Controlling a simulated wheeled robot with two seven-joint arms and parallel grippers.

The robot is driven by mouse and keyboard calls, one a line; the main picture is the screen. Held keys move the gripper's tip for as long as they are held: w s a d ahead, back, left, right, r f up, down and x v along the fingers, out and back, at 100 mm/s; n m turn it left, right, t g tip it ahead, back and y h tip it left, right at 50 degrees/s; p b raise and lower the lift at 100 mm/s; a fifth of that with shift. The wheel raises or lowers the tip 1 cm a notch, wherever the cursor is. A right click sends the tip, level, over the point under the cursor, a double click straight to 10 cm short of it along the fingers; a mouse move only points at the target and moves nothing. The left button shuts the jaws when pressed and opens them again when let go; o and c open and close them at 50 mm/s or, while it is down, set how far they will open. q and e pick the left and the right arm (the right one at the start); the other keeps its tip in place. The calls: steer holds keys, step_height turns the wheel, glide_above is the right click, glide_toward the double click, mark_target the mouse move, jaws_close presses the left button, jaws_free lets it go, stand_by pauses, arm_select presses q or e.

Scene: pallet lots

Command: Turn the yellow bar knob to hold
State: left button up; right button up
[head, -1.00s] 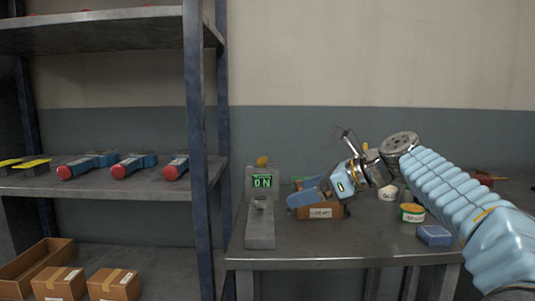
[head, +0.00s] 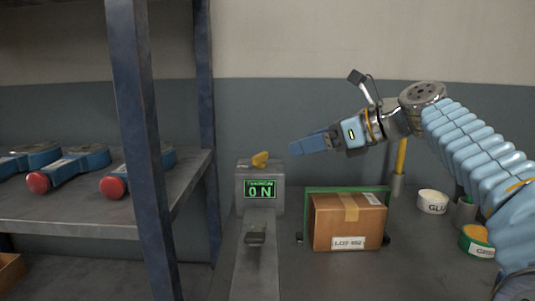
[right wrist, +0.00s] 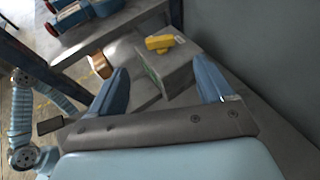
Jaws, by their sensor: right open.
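The yellow bar knob (head: 260,159) sits on top of a grey device (head: 242,190) whose green display reads ON, with smaller text above it. In the right wrist view the knob (right wrist: 160,43) shows on top of the device box (right wrist: 172,68), beyond my fingertips. My right gripper (head: 292,150) is raised to the right of the knob, apart from it, fingers pointing left. In the right wrist view its two blue fingers (right wrist: 165,72) are spread and empty. My left gripper is not seen in the head view.
A cardboard box (head: 335,222) in a green frame stands right of the device. Tubs, one a glue tub (head: 432,202), are further right. A shelf (head: 75,205) with red-ended blue tools (head: 60,172) and a dark blue post (head: 145,150) stand at left.

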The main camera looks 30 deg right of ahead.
mark_target(264, 154)
steer(key=b+x, duration=0.1)
steer(key=x, duration=1)
steer(key=shift+f, duration=0.1)
steer(key=shift+c, duration=0.2)
steer(key=c, duration=1)
steer(key=shift+n+y+p, duration=0.3)
steer(key=shift+p, duration=0.35)
steer(key=n+g+y+p, duration=0.1)
steer(key=p, duration=0.1)
steer(key=n+g+y+p, duration=0.1)
steer(key=p, duration=0.1)
steer(key=n+g+y+p, duration=0.1)
steer(key=p, duration=0.1)
steer(key=shift+w+d+r+n+p, duration=0.25)
steer(key=shift+d+r+n+p, duration=0.05)
steer(key=shift+n+p, duration=0.1)
steer(key=shift+w+f+n+g+y+p, duration=0.1)
steer(key=shift+f+n+g+y+p, duration=0.15)
steer(key=shift+n+g+y+p, duration=0.45)
steer(key=o, duration=1)
